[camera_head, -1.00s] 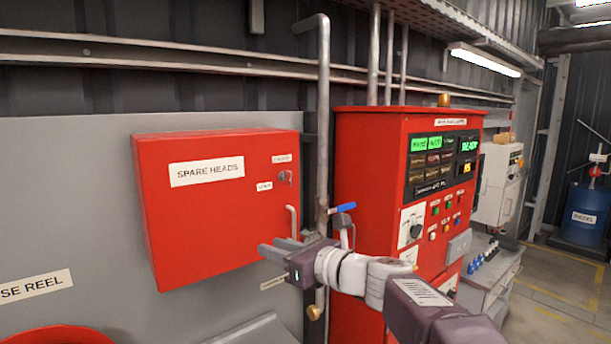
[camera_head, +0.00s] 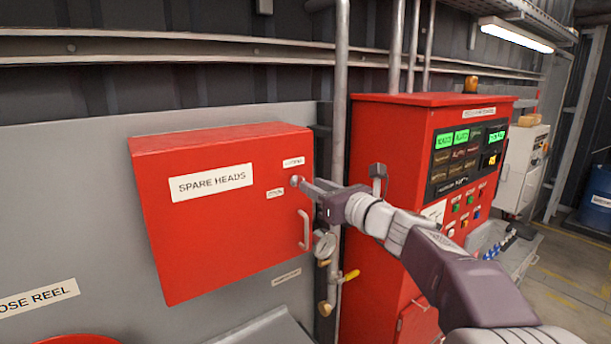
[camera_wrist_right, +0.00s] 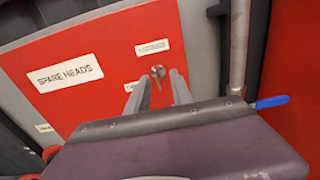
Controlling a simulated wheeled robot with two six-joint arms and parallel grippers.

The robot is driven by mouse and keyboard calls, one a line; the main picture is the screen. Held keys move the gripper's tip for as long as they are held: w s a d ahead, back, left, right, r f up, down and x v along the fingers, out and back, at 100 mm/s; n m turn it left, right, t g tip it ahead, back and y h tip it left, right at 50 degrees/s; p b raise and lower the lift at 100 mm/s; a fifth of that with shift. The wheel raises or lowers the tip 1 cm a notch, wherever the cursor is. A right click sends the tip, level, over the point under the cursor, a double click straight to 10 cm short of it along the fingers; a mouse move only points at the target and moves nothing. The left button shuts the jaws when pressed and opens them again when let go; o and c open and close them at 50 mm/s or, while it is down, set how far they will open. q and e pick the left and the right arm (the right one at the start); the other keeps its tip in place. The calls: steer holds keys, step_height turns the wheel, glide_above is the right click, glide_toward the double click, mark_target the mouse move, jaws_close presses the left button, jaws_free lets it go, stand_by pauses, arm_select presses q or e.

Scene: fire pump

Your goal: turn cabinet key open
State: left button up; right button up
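The red cabinet (camera_head: 225,225) labelled SPARE HEADS hangs on the grey wall panel with its door shut. Its small metal key (camera_wrist_right: 157,73) sits in the lock at the upper right of the door, between two small labels. In the head view the fingertips of my right gripper (camera_head: 303,183) are at the lock and partly hide the key. In the right wrist view my right gripper (camera_wrist_right: 156,88) is open, with a finger on either side below the key and gaps showing. I cannot tell whether a finger touches it. My left gripper is not in view.
The door handle (camera_head: 305,230) is below the lock. A pressure gauge (camera_head: 325,245) and a vertical pipe (camera_head: 341,100) are just right of the cabinet. The red pump control panel (camera_head: 385,130) stands further right, behind my right arm.

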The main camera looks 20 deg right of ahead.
mark_target(304, 178)
steer(key=w+a, duration=0.1)
steer(key=w+a+p, duration=0.1)
steer(key=shift+w+r, duration=0.3)
steer(key=shift+w, duration=0.1)
steer(key=shift+d, duration=0.1)
steer(key=shift+w+f, duration=0.15)
steer(key=shift+w, duration=0.15)
jaws_close()
steer(key=shift+s, duration=0.1)
